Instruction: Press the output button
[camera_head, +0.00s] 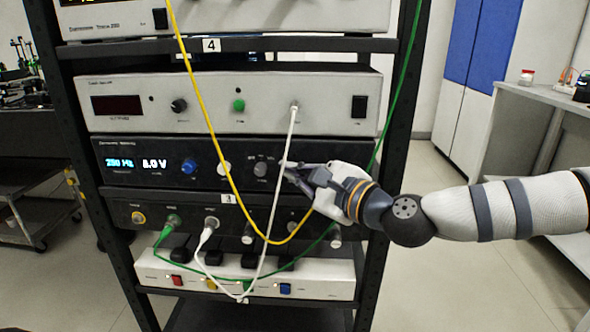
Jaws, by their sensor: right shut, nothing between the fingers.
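A black instrument (150,147) with a lit display reading about 250 Hz and 8.0 V sits in the middle of the rack. Its front has a blue knob (189,166), a white knob (224,168) and a grey knob (261,168). No output button can be made out; the small labels are unreadable, and my gripper covers the panel's right part. My right gripper (287,171) comes in from the right, shut and empty, with its fingertips at or just before the panel, right of the grey knob. Contact cannot be told. My left gripper is out of view.
A yellow cable (196,83), a white cable (274,194) and a green cable (398,92) hang across the rack front near my gripper. A white-grey instrument (215,103) sits above. A bench (540,97) stands at right.

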